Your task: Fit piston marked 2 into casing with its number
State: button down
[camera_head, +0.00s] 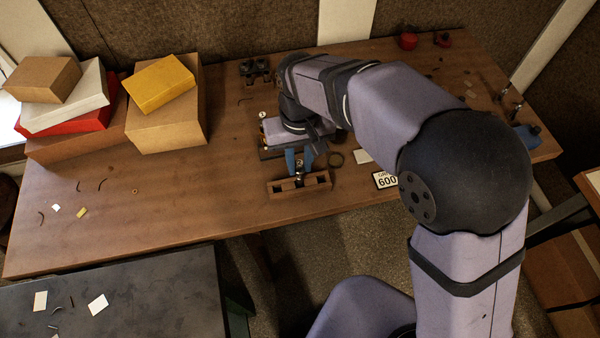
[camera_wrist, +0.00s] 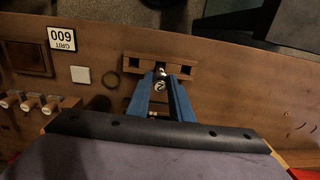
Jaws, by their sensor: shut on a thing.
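The piston marked 2 (camera_wrist: 160,86) shows its pale numbered top in the wrist view. It is between the blue fingers of my gripper (camera_wrist: 161,92), which are shut on it. In the head view my gripper (camera_head: 299,168) points down at the middle of the small wooden rack (camera_head: 285,187) near the table's front edge. The rack (camera_wrist: 142,68) has dark openings at both sides of the piston. I cannot tell whether the piston still sits in the rack or is clear of it.
A dark ring (camera_head: 335,159), a pale square (camera_head: 362,156) and a GRIT 600 card (camera_head: 386,180) lie right of the rack. Stacked boxes (camera_head: 165,118) fill the left back.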

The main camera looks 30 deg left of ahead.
jog(key=shift+r+p, duration=3.05)
jog(key=shift+r, duration=0.6)
jog(key=w+a+r+p, duration=0.7)
jog(key=w+a, duration=0.2)
jog(key=shift+w+a+r, duration=0.25)
jog(key=shift+f, duration=0.1)
jog(key=shift+f+b, duration=0.9)
jog(key=shift+f, duration=1.4)
jog(key=shift+p, duration=0.95)
